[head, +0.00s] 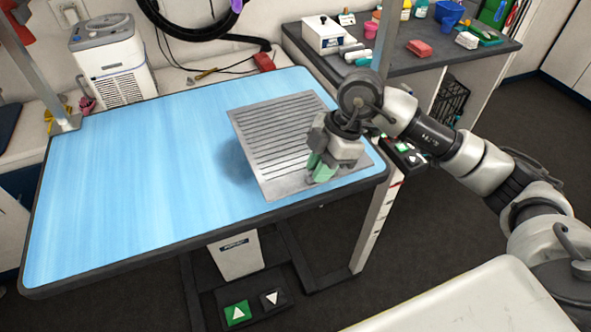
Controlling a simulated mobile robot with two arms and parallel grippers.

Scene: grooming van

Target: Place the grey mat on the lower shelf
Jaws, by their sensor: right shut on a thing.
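The grey mat (272,130) is a ribbed, roughly square sheet over the right part of the blue grooming table (130,180). A shadow on the blue top to its left suggests that it is held above the surface. My right gripper (318,172) is shut on the mat's right edge, near its front corner, with green fingertips showing. The gripper hides part of that edge. A dark counter (470,62) stands at the back right with an open space under it, where a black crate (449,102) shows. I cannot make out a lower shelf clearly. My left gripper is not in view.
Bottles, a white box (323,36), a red brush (419,48) and a blue bucket (447,13) crowd the counter top. A white machine (113,62) stands behind the table. A metal post (45,70) rises at the table's left corner. Dark floor lies open at the right.

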